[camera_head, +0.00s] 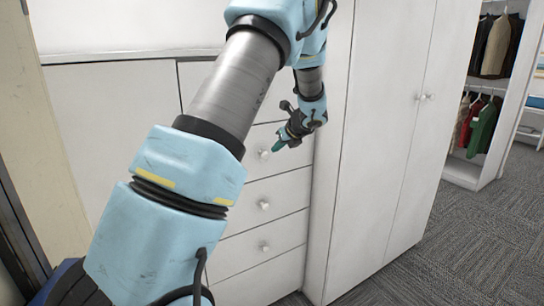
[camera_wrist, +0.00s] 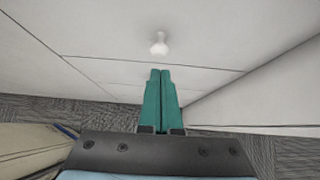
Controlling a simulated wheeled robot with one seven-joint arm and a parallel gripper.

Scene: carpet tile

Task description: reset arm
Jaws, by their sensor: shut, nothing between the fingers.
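My gripper (camera_head: 278,147) is in front of the white drawers, close to a round white knob (camera_head: 265,154) in the head view. In the wrist view, its two green fingers (camera_wrist: 160,75) lie side by side with no gap to speak of, and nothing is held. A white knob (camera_wrist: 158,43) shows just beyond the fingertips there. I cannot tell whether the fingertips touch it. My arm is extended across the middle of the head view and hides part of the drawer fronts.
More drawers with knobs (camera_head: 264,205) lie below. A tall white cabinet (camera_head: 375,130) with closed doors stands right of them. An open wardrobe with hanging clothes (camera_head: 483,130) is at the far right. The grey carpet (camera_head: 460,245) is clear at lower right.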

